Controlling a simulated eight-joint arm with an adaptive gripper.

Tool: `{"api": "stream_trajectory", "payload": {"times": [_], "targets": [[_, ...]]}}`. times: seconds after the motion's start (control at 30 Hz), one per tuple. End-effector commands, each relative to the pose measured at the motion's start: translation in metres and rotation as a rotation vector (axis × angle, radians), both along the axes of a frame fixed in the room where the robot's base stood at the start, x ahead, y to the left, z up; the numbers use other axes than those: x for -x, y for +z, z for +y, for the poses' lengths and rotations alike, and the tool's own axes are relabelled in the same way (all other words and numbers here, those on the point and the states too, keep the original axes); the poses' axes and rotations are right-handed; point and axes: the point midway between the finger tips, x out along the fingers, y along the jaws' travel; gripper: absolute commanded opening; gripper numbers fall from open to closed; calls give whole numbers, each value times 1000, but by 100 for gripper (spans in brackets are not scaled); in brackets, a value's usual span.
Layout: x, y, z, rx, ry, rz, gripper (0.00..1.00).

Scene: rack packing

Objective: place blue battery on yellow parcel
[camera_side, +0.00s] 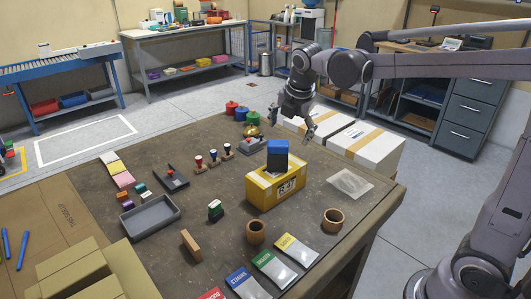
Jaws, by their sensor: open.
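The blue battery (278,160), a blue block with a darker lower part, stands upright on top of the yellow parcel (262,194). The parcel is a yellow box with a white label on its front, lying on the brown work table. My gripper (292,122) is open and empty, up and to the right of the battery and apart from it. Its fingers are small in this view. The underside of the battery, where it meets the parcel, is only partly clear.
Stamps (214,156) stand left of the parcel, with a grey tray (150,216) farther left. Tape rolls (333,220) and several colored packets (296,249) lie in front. A clear bag (350,184) lies to the right. White boxes (370,146) stand behind the table.

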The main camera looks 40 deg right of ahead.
Motion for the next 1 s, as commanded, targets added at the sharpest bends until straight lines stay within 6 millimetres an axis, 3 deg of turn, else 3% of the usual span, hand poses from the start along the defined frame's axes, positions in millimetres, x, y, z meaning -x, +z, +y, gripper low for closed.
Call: {"api": "stream_trajectory", "payload": {"times": [0.03,0.27,0.6,0.8,1.0], "targets": [[15,1,3,-50,-91,-36,84],[72,-3,18,-321,-553,-196,84],[148,-35,38,-760,-1224,-344,84],[173,-54,45,-951,-1499,-371,84],[180,-60,48,-1014,-1592,-374,84]]}}
